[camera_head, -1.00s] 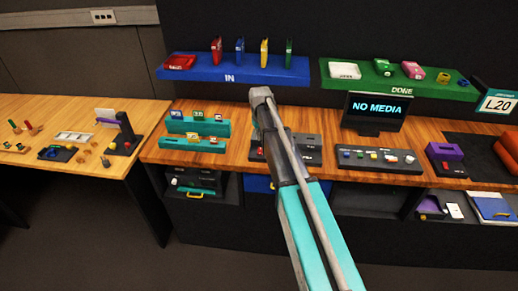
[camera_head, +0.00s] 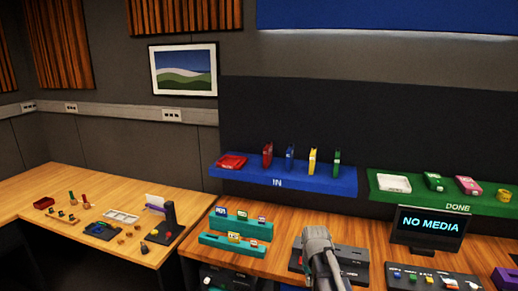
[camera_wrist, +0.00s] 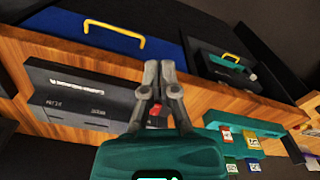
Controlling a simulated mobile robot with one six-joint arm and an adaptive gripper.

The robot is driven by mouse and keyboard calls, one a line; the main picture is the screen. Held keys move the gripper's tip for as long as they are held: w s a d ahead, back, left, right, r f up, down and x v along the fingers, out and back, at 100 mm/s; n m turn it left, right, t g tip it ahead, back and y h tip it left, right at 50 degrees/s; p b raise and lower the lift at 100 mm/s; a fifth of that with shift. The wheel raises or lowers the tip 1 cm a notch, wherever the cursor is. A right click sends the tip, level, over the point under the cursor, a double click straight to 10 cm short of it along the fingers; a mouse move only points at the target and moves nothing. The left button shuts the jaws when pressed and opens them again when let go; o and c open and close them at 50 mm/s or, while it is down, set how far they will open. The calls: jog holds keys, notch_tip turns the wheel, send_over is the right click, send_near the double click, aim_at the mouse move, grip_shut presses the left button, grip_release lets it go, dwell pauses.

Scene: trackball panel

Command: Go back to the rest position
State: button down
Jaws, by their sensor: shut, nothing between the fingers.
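My gripper (camera_head: 316,240) shows in the head view at the lower middle, above the wooden bench and in front of a dark device. In the wrist view my gripper (camera_wrist: 160,68) has its two fingers together with nothing between them. Below the fingers are the bench's front edge and a dark device (camera_wrist: 75,100) with printed labels. A small red part (camera_wrist: 155,114) shows between the finger links, partly hidden.
A teal rack (camera_head: 233,247) with small cartridges stands left of my gripper. The NO MEDIA screen (camera_head: 430,224) and a button panel (camera_head: 432,280) are to the right. A blue IN shelf (camera_head: 335,182) and green DONE shelf (camera_head: 410,200) are behind.

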jog(key=s+m, duration=0.1)
jog(key=s, duration=1.1)
jog(key=shift+a, duration=0.1)
dwell(0.5)
